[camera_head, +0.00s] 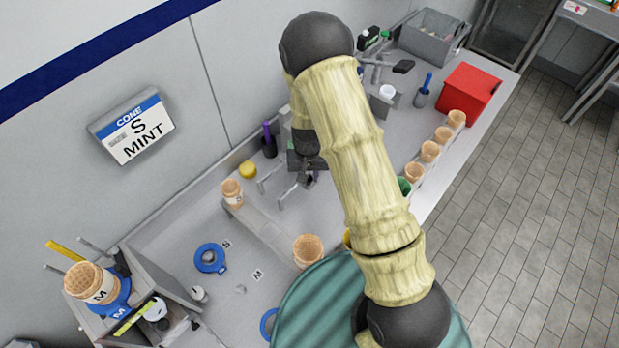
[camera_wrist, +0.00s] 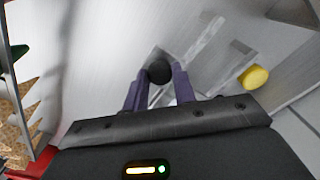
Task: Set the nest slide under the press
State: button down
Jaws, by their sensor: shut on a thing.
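My gripper (camera_head: 310,179) is low over the middle of the bench, partly hidden by my arm. In the wrist view its purple fingers (camera_wrist: 158,88) are shut on a dark round knob (camera_wrist: 160,71), with grey metal showing below it. I cannot tell whether this knob belongs to the nest slide. A grey stand (camera_head: 172,279) at lower left, which may be the press, carries a blue M ring (camera_head: 112,303) and a waffle cone (camera_head: 88,281). Two loose blue rings, one (camera_head: 210,258) near the S label, lie on the bench.
A grey rail (camera_head: 262,228) has a cone near each end. A yellow ball (camera_head: 248,170) also shows in the wrist view (camera_wrist: 254,77). A purple-handled tool (camera_head: 268,141) stands behind it. A red box (camera_head: 469,92) and a row of cones (camera_head: 430,150) are at right. The sign reads S MINT.

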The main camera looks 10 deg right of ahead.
jog(key=c, duration=1.1)
grip_release()
jog(key=shift+c, duration=0.2)
jog(key=shift+r, duration=0.1)
notch_tip(320, 180, up, 17)
jog(key=b, duration=0.3)
jog(key=shift+r+b, duration=0.15)
jog(key=shift+b, duration=0.2)
jog(key=shift+c, duration=0.2)
